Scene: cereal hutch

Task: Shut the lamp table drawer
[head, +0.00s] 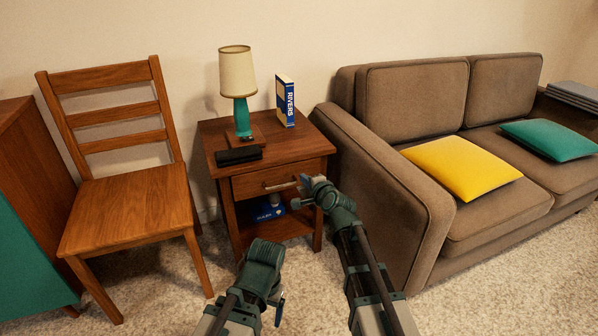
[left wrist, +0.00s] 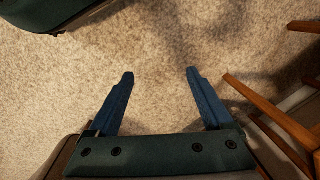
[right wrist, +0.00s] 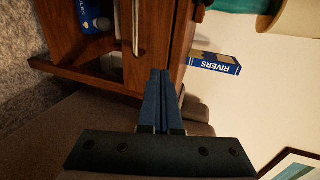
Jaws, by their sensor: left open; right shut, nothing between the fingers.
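The wooden lamp table (head: 300,147) stands between the chair and the sofa. Its drawer (head: 248,186) sits under the top with a pale bar handle (head: 279,186); the front looks nearly flush, but I cannot tell whether a small gap remains. My right gripper (head: 304,182) is shut and empty at the right part of the drawer front. In the right wrist view its fingertips (right wrist: 160,72) are beside the handle (right wrist: 136,27); contact is unclear. My left gripper (left wrist: 160,72) is open and empty above the carpet, low in front of the table.
A blue item (head: 268,213) lies on the lower shelf. A chair (head: 130,208) is left, the sofa (head: 385,205) close right. Carpet in front is free.

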